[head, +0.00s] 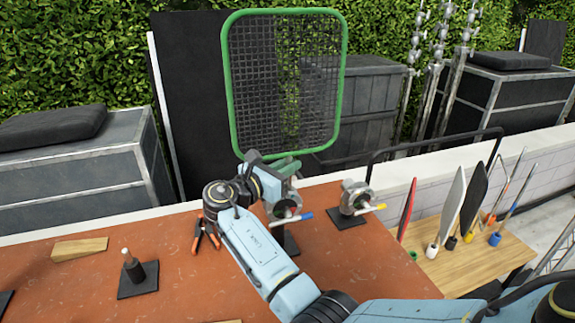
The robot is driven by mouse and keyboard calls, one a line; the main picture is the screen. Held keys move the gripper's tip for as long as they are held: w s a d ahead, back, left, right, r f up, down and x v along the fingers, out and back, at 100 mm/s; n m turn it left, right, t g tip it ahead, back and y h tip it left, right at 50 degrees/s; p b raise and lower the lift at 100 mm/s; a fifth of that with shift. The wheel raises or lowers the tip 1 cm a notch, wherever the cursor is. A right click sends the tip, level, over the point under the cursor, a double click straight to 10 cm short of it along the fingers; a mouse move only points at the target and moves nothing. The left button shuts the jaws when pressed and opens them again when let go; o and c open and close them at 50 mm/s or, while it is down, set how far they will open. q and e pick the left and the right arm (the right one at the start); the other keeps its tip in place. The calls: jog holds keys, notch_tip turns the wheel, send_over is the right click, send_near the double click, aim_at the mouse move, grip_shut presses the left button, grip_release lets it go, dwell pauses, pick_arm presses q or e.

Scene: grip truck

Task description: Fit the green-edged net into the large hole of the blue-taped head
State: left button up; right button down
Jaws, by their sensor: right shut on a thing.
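The green-edged net (342,85), a dark mesh in a rounded green frame, stands upright above the back of the work table. My right gripper (285,165) is shut on it near its lower edge, where a short green piece shows. The blue-taped head (290,214), a grey metal head with a blue-tipped handle, is on a black stand just below the gripper. My wrist partly covers the head. Its large hole, and whether the net's pin touches it, cannot be made out. My left gripper is not in view.
A second head (352,196) with a yellow-tipped handle stands close on the right. Red-handled pliers (207,234), a wooden wedge (80,249) and a black-based pin stand (137,276) are on the reddish table (60,290). Several flags stand on a wooden board (480,262) at right.

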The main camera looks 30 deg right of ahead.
jog(key=c, duration=1.3)
grip_release()
jog(key=shift+c, duration=0.2)
jog(key=shift+s+a+p, duration=0.1)
jog(key=shift+a+p, duration=0.2)
jog(key=shift+a, duration=0.2)
jog(key=p+v, duration=0.2)
jog(key=v, duration=1)
jog(key=shift+a+p, duration=0.2)
jog(key=shift+p, duration=0.15)
jog(key=shift+f, duration=0.1)
